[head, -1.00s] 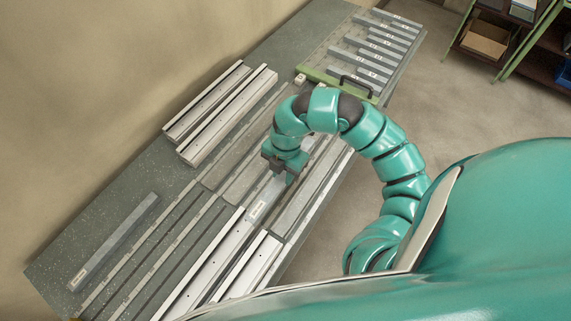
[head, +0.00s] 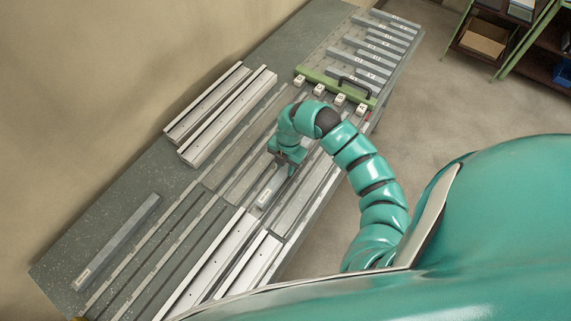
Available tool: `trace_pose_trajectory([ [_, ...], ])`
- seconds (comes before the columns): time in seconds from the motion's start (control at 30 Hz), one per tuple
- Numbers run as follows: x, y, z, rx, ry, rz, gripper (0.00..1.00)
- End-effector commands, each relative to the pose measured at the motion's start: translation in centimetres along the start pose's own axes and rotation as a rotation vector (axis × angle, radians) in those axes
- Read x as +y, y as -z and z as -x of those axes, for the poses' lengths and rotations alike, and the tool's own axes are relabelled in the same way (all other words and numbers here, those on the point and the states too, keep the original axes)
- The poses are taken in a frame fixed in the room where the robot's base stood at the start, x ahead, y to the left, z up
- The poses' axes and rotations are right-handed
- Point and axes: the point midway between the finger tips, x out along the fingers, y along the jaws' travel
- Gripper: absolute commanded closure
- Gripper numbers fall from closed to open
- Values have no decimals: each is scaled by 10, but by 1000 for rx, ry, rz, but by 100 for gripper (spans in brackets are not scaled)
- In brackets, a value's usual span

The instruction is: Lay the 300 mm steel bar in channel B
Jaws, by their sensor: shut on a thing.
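My gripper (head: 287,157) is shut on a grey steel bar (head: 272,186) with a white label at its near end. The bar runs lengthwise along the channels of the bench bed, over the middle-right part. I cannot tell whether it touches a channel floor or hangs just above it. My gripper and wrist hide its far part. Small white lettered blocks (head: 319,90) stand in a row at the far end of the channels. Their letters are too small to read surely, so I cannot tell which channel is B.
A second labelled grey bar (head: 118,240) lies on the bench at the lower left. Pale rails (head: 228,116) lie at the left, and more (head: 207,262) at the near end. A green-edged tray (head: 335,84) with a black handle holds several labelled bars at the far end.

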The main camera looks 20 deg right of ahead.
Motion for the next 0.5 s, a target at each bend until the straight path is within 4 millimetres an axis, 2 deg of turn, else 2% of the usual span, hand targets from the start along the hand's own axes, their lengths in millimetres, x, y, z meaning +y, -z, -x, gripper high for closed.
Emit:
trace_pose_trajectory([
  [0.5,1,-1,-10,0,-3,1,100],
])
